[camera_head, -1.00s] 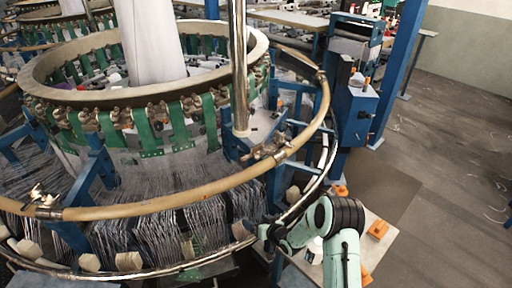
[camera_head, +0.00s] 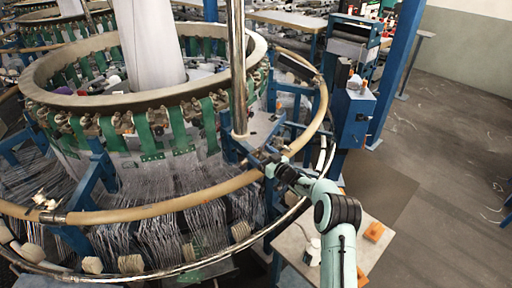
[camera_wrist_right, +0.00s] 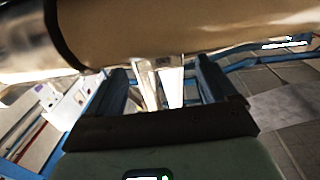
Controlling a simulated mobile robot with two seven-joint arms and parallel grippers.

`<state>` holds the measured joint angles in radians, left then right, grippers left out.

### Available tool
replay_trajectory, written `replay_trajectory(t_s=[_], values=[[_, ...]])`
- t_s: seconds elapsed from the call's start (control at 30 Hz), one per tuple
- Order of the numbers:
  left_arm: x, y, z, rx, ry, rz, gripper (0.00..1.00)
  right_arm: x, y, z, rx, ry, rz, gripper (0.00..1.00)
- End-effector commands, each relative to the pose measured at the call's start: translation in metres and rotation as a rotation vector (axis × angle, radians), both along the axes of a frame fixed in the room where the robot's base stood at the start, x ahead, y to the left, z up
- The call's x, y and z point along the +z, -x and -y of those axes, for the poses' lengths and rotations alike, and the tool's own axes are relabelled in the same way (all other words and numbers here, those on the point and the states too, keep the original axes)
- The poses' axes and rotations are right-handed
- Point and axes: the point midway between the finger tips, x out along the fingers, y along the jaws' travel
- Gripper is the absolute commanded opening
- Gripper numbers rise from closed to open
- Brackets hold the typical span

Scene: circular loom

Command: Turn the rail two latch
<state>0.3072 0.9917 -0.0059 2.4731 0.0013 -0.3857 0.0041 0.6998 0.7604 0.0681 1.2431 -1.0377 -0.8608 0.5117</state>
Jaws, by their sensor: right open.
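The tan ring rail (camera_head: 190,196) circles the loom; a section crosses the top of the right wrist view (camera_wrist_right: 170,30), close in front of my right gripper. My right gripper (camera_head: 264,161) is at the rail's right front, where it covers most of the metal latch there. In the wrist view its two dark fingers (camera_wrist_right: 165,82) stand apart, with pale, narrow pieces showing between them below the rail. I cannot tell whether they touch the latch. Another metal latch (camera_head: 46,208) sits on the rail at the left. My left gripper is not in view.
An upright steel pole (camera_head: 238,75) stands just behind the gripper. A blue machine post (camera_head: 397,65) and box (camera_head: 352,115) are to the right. A small table (camera_head: 300,248) with an orange block (camera_head: 374,231) is below my arm. Open floor lies at right.

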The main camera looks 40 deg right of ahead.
Motion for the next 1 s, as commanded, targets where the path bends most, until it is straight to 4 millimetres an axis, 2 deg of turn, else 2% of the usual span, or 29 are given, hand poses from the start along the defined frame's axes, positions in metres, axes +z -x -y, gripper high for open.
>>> replay_trajectory(t_s=[0.03, 0.2, 0.6, 0.67, 0.83, 0.87, 1.0], values=[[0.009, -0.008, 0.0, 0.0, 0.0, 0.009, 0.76, 0.005, -0.011, -0.001, 0.001, 0.0, 0.005, 0.85], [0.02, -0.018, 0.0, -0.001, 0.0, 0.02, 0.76, 0.004, -0.029, -0.001, 0.0, -0.001, 0.003, 0.85], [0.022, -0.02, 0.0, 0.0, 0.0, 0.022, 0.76, 0.0, -0.034, -0.001, -0.001, 0.0, 0.0, 0.85], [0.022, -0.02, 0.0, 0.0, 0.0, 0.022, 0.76, 0.0, -0.034, -0.001, -0.001, 0.0, 0.0, 0.69], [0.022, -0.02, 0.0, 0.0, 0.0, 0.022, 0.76, 0.0, -0.034, -0.001, -0.001, 0.0, 0.0, 0.14], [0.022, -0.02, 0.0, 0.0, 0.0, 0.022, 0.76, 0.0, -0.034, -0.001, -0.001, 0.0, 0.0, 0.09], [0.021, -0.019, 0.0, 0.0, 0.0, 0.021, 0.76, 0.0, -0.033, -0.001, 0.0, 0.0, 0.0, 0.09]])
